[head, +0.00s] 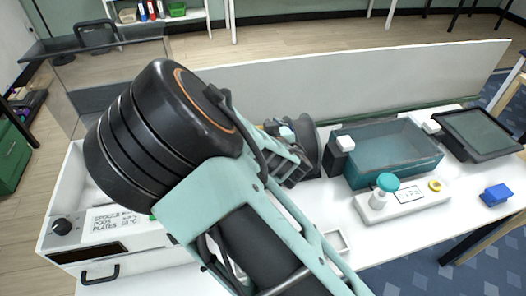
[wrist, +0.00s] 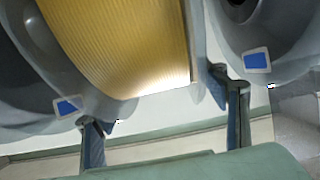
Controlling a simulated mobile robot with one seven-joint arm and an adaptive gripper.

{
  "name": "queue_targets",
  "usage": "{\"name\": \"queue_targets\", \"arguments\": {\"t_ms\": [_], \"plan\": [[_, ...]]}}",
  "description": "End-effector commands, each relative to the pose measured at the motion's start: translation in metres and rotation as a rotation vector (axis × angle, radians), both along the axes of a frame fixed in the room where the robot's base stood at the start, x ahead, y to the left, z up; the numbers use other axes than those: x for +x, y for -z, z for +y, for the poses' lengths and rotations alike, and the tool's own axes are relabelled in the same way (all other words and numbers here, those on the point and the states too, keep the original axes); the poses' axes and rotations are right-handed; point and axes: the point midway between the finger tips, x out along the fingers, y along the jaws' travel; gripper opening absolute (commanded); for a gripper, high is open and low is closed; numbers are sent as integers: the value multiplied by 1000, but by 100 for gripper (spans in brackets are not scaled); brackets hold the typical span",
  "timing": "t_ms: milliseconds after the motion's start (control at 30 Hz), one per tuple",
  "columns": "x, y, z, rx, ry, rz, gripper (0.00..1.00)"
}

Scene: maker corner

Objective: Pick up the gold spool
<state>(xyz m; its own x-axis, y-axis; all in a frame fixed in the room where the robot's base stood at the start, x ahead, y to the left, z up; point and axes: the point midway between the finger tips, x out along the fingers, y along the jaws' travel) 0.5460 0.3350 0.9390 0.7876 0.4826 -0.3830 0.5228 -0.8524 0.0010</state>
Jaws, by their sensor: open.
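The gold spool (wrist: 120,45) fills the upper left and middle of the wrist view, very close, with ridged gold winding and grey flanges. My gripper (wrist: 160,108) is open, one finger at lower left and one at right. The spool's lower edge lies above and between the fingers in the picture; I cannot tell whether either finger touches it. In the head view my gripper (head: 288,165) is partly hidden by my arm, beside a dark grey round flange, and no gold winding shows there.
Another grey round part with a blue-and-white label (wrist: 285,45) sits close to the right finger. In the head view a teal clear bin (head: 400,155), a white device with a teal knob (head: 405,203), a yellow ring (head: 435,185), a blue block (head: 495,195) and a dark tablet (head: 482,135) stand to the right.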

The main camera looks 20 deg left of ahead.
Motion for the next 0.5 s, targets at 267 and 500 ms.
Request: {"name": "queue_targets", "arguments": {"t_ms": [267,500], "plan": [[16,7,10,0,0,0,67],[16,7,10,1,0,0,67]]}}
